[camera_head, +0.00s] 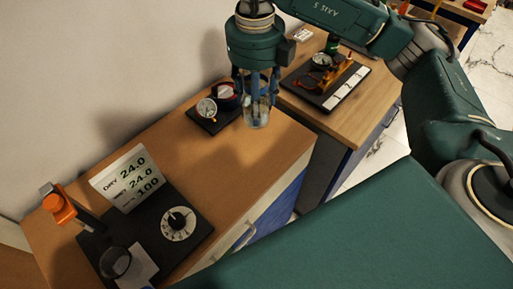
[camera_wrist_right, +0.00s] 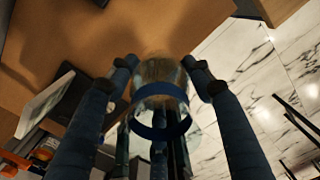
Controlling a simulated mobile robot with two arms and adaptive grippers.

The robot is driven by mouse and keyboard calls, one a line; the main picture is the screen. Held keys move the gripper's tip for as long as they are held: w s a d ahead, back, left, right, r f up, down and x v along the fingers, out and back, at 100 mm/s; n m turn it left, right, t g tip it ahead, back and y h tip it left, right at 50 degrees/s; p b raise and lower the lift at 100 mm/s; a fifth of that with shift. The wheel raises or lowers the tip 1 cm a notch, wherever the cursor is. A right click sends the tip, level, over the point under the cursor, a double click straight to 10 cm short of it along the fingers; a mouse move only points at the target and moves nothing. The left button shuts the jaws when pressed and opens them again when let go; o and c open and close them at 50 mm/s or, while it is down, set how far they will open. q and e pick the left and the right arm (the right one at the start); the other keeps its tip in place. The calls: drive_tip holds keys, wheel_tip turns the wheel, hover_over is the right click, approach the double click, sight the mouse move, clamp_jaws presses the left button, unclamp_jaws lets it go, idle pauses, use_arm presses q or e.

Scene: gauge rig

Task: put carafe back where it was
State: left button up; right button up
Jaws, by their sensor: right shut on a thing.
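A clear glass carafe (camera_head: 257,115) hangs upright below my right gripper (camera_head: 258,92) in the head view. The gripper's blue fingers are shut around it. In the right wrist view the carafe (camera_wrist_right: 160,85) sits between the fingers of my right gripper (camera_wrist_right: 165,80), with a blue band around it. In the head view it appears over the right part of the wooden counter (camera_head: 185,165), close to the small black gauge base. Its exact height above the counter is hard to tell. My left gripper is not in view.
A black board (camera_head: 185,245) with a white dial (camera_head: 178,223), a readout sign (camera_head: 125,178) and a dark round ring (camera_head: 115,262) is at the counter's left. An orange-topped post (camera_head: 62,203) stands behind. A gauge (camera_head: 206,108) sits near the wall. A second table (camera_head: 350,125) carries another rig.

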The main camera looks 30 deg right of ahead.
drive_tip(key=m, duration=0.3)
drive_tip(key=w+m, duration=0.1)
drive_tip(key=shift+d+r, duration=0.2)
drive_tip(key=shift+r, duration=0.2)
drive_tip(key=m, duration=0.4)
drive_tip(key=shift+w+d+r+m, duration=0.25)
drive_tip(key=shift+w+r+m, duration=0.05)
drive_tip(key=shift+r, duration=0.05)
drive_tip(key=m, duration=0.4)
drive_tip(key=shift+w+d+r, duration=0.15)
drive_tip(key=shift+w+r, duration=0.15)
drive_tip(key=shift+w, duration=0.1)
drive_tip(key=f+m, duration=0.4)
drive_tip(key=f, duration=0.1)
drive_tip(key=f+m+b, duration=0.1)
drive_tip(key=f+m, duration=0.1)
drive_tip(key=f, duration=0.1)
drive_tip(key=shift+w+d, duration=0.25)
drive_tip(key=shift+w, duration=0.05)
wheel_tip(320, 180, down, 11)
drive_tip(key=shift+w+r+p, duration=0.1)
drive_tip(key=shift+r+p, duration=0.1)
drive_tip(key=shift+p, duration=0.75)
drive_tip(key=shift+f, duration=0.25)
